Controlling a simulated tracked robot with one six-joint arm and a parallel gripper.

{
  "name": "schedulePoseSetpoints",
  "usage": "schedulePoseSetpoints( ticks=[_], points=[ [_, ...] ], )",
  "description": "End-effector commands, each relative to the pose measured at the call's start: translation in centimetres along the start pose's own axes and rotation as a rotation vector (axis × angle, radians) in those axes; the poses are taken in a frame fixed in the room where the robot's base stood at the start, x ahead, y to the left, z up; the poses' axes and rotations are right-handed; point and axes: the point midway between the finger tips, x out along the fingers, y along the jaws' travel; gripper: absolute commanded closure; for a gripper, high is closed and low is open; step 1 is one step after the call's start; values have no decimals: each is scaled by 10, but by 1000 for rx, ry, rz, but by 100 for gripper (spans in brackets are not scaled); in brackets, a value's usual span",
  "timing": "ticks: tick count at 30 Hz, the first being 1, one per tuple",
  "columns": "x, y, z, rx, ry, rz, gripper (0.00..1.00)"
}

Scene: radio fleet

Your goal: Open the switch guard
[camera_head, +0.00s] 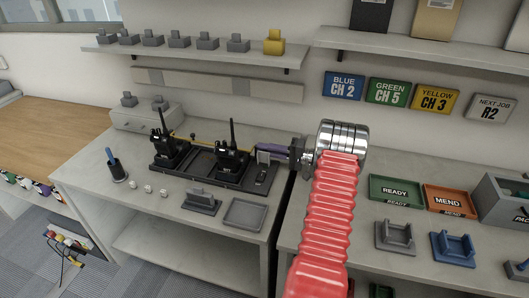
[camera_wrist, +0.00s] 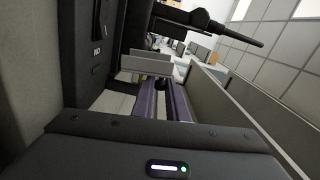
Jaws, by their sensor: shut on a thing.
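Two black radios with upright antennas, one on the left (camera_head: 168,152) and one on the right (camera_head: 229,163), stand in a dark charging rack (camera_head: 200,165) on the left bench. A small switch unit (camera_head: 263,175) sits at the rack's right end. My gripper (camera_head: 262,150), with purple fingers, reaches in from the right at this end, just above the switch unit. In the wrist view its fingers (camera_wrist: 164,105) are close together. They are shut on a small part there, apparently the switch guard, which is mostly hidden by the fingers. The guard's angle cannot be told.
The right radio stands close left of my gripper. In front of the rack are a grey stand (camera_head: 202,202), a grey tray (camera_head: 244,214) and small white cubes (camera_head: 148,188). A green READY bin (camera_head: 395,192) and an orange MEND bin (camera_head: 449,200) are on the right bench.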

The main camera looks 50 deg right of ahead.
Motion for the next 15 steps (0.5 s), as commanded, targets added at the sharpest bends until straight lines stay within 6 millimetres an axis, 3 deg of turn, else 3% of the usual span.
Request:
schedulePoseSetpoints(
  ticks=[15],
  points=[
    [-1, 13, -14, 257, 0, 5, 100]
  ],
)
